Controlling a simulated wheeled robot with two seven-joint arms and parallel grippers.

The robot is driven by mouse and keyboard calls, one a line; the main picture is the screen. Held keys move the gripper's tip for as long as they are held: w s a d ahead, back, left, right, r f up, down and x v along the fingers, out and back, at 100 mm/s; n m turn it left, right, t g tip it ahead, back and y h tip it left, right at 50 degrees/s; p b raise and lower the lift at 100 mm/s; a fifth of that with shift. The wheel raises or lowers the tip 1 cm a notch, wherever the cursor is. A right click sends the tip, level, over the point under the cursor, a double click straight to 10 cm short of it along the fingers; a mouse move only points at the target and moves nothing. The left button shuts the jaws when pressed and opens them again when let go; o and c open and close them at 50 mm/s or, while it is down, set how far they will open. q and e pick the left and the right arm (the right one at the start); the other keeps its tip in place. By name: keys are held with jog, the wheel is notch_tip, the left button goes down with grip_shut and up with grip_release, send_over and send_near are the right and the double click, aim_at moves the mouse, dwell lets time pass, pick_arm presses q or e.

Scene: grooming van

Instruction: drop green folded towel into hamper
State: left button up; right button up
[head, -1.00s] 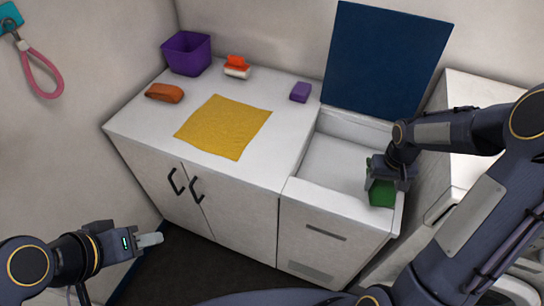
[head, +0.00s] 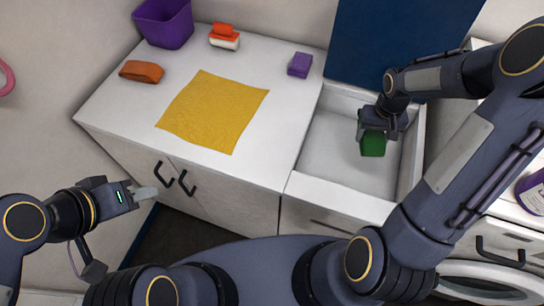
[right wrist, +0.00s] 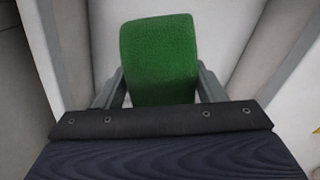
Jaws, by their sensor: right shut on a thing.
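The green folded towel (head: 373,144) is held by my right gripper (head: 372,128) in the head view. In the right wrist view the towel (right wrist: 160,58) sits between the two fingers, with its far part sticking out past them. The hamper (head: 340,199) is the white bin with its dark blue lid (head: 400,45) raised. The towel shows over the hamper's open top, near its right side; its exact height against the rim is hard to tell. My left gripper (head: 146,193) is in front of the counter cabinet, apart from everything; its finger gap is not clear.
A white counter (head: 265,85) left of the hamper bears a yellow cloth (head: 213,111), a purple bin (head: 164,24), an orange rolled towel (head: 142,72), a red-and-white brush (head: 225,37) and a purple block (head: 300,65). A purple container (head: 532,192) stands at the right edge.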

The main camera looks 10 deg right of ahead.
jog(key=shift+f+b, duration=0.75)
jog(key=shift+f, duration=0.75)
jog(key=o, duration=1.1)
jog(key=shift+c, duration=0.2)
jog(key=shift+r, duration=0.1)
notch_tip(320, 180, up, 7)
jog(key=shift+f+b, duration=0.1)
jog(key=shift+b, duration=0.25)
jog(key=shift+r, duration=0.5)
